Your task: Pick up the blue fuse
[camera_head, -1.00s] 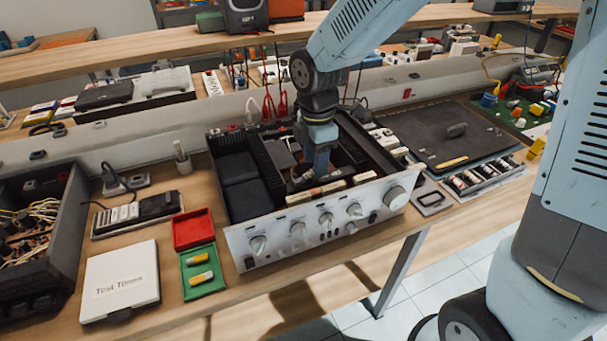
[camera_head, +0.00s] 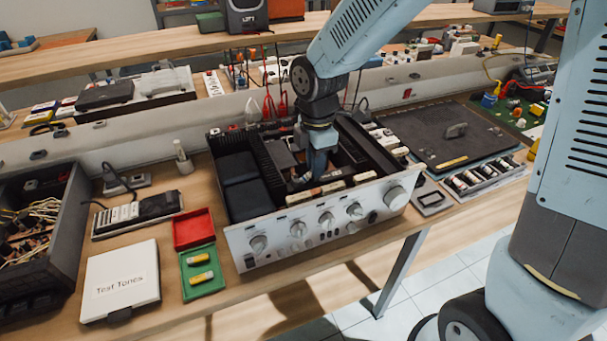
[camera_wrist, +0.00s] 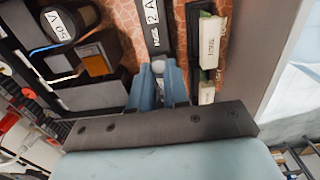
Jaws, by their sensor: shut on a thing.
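My gripper (camera_head: 317,173) reaches down into an open amplifier chassis (camera_head: 310,236) with a silver front panel. In the wrist view its blue fingers (camera_wrist: 159,86) are closed on a small piece with a pale, rounded end (camera_wrist: 158,68). This piece appears to be the fuse; the fingers hide most of it, and its blue colour cannot be told apart from them. It is down among the parts inside the chassis. Whether it is still seated there cannot be told.
A strip marked 2A (camera_wrist: 152,22) and a holder with pale labelled parts (camera_wrist: 208,52) lie close to the fingers. The chassis walls surround the gripper. A green tray (camera_head: 206,290) with yellow cylinders and a white Test Tones box (camera_head: 120,270) stand left.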

